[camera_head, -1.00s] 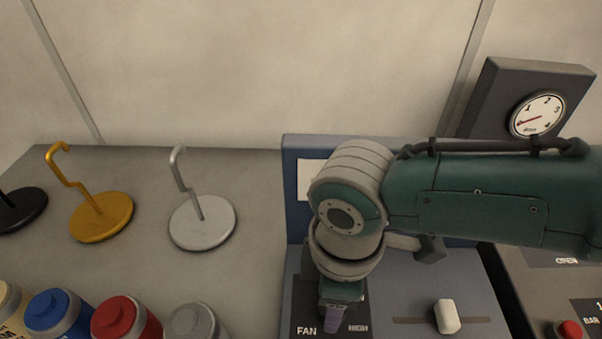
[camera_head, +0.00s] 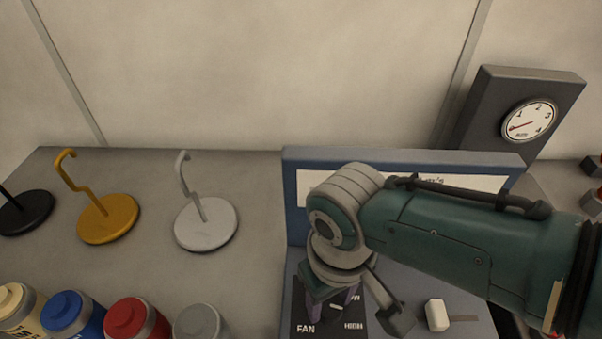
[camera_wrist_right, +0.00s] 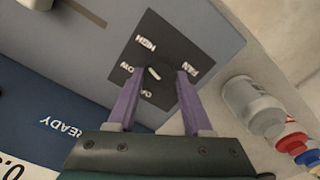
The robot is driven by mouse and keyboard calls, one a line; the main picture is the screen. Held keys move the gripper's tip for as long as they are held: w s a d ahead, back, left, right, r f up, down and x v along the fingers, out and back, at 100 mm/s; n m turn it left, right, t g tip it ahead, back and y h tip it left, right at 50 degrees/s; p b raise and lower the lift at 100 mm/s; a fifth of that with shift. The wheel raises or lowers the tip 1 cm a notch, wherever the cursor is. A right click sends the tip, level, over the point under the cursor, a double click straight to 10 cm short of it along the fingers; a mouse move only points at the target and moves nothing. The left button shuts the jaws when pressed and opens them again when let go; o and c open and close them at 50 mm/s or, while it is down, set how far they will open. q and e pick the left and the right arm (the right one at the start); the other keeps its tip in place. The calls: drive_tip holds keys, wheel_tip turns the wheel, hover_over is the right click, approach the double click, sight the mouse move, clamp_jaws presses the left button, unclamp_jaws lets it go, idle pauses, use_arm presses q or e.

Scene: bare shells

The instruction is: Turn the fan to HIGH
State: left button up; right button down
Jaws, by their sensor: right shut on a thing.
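The fan dial is a dark knob (camera_wrist_right: 159,79) with a white pointer mark on a black plate (camera_wrist_right: 148,22) lettered FAN, OFF, LOW and HIGH. In the wrist view the mark points roughly toward LOW, though the exact setting is hard to tell. In the head view the plate (camera_head: 306,329) is on the blue console, partly hidden by my wrist. My right gripper (camera_head: 328,303) is over it. In the wrist view its purple fingers (camera_wrist_right: 160,76) are on either side of the knob, shut on it. My left gripper is out of view.
The console (camera_head: 296,260) carries a white slider (camera_head: 437,315) right of the dial. A gauge (camera_head: 530,120) stands behind at right. Yellow (camera_head: 108,220) and grey (camera_head: 206,226) hook stands and several capped canisters (camera_head: 132,315) are at left, with bare counter between.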

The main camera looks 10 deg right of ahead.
drive_tip(key=shift+m, duration=1.6)
drive_tip(key=shift+c, duration=1.5)
unclamp_jaws()
drive_tip(key=shift+r+p, duration=0.1)
drive_tip(key=shift+p, duration=0.2)
